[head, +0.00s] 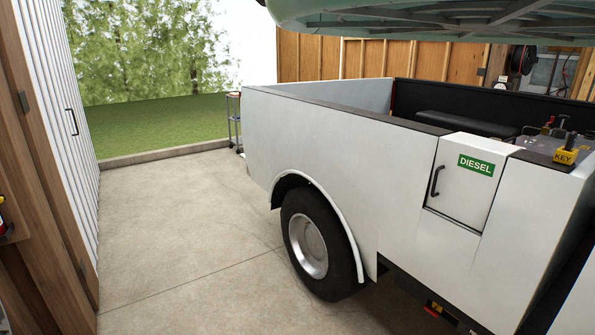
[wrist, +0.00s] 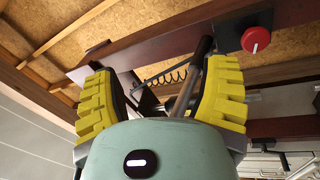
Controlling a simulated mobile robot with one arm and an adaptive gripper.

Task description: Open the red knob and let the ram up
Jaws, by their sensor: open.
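A round red knob (wrist: 256,40) shows in the wrist view at the upper right, on a dark reddish beam. It is apart from my gripper (wrist: 160,88), beyond the right finger. My gripper's yellow ribbed fingers are spread open with nothing held between them. A dark-handled rod (wrist: 204,47) and a coiled black cord (wrist: 165,77) show behind and between the fingers. I cannot tell which part is the ram. In the head view my gripper is out of sight, and small red fittings (head: 548,120) on the truck are too small to make out.
A white pickup bed (head: 330,140) with a DIESEL door (head: 463,184) and a yellow KEY tag (head: 565,155) fills the right of the head view. A pale green ribbed underside (head: 430,15) hangs overhead. Concrete floor (head: 185,215) is clear at left; a cart (head: 235,122) stands behind.

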